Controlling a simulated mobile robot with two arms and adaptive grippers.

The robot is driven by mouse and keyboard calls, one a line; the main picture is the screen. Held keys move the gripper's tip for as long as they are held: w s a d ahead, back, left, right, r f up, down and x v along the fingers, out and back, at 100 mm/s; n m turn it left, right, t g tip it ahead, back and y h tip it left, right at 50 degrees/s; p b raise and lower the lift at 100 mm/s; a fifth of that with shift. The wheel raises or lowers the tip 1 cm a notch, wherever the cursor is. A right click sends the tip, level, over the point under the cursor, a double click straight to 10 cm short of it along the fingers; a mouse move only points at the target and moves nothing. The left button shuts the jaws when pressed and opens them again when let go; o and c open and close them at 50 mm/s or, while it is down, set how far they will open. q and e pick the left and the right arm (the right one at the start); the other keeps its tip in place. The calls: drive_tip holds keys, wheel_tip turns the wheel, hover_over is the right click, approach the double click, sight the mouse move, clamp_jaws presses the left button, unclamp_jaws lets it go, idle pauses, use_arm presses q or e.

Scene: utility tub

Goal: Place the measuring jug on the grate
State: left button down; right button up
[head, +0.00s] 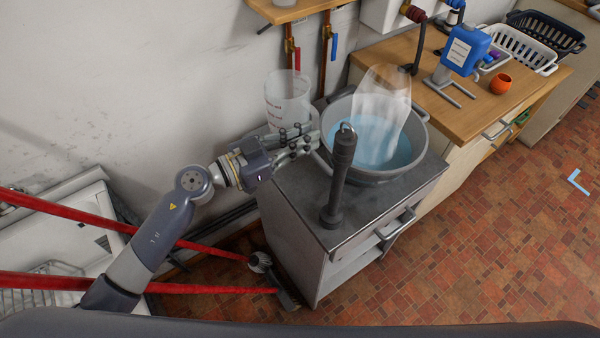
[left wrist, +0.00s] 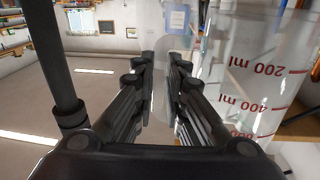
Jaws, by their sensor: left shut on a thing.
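The measuring jug (head: 287,100) is clear with red marks and stands out behind my left gripper (head: 300,143), near the wall. In the left wrist view the jug (left wrist: 255,75) fills the right side, with 200 ml above 400 ml. My left gripper (left wrist: 163,65) is shut on a clear part there, apparently the jug's handle. I cannot tell whether the jug's base touches anything. A wire grate (head: 22,298) shows partly at the lower left, in a white basin (head: 50,243); my arm and red bars cover parts of it. My right gripper is not in view.
A grey tub (head: 421,150) with blue water and a translucent shape (head: 385,100) stands on the grey cabinet (head: 300,195). A dark post (head: 340,175) rises before it. Red bars (head: 60,215) cross at the left. A wooden counter (head: 440,115) with a blue container (head: 466,48) is at the right.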

use_arm(q)
wheel_tip(320, 180, down, 10)
drive_tip(key=b, duration=0.2)
drive_tip(key=shift+b, duration=0.35)
drive_tip(key=shift+f+p, duration=0.2)
drive_tip(key=shift+p, duration=0.15)
drive_tip(key=shift+f, duration=0.6)
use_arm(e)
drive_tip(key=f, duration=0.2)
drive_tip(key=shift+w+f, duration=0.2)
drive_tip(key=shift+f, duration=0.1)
use_arm(q)
drive_tip(key=shift+f, duration=0.15)
drive_tip(key=shift+f, duration=0.15)
drive_tip(key=c, duration=1.6)
unclamp_jaws()
drive_tip(key=shift+c, duration=0.2)
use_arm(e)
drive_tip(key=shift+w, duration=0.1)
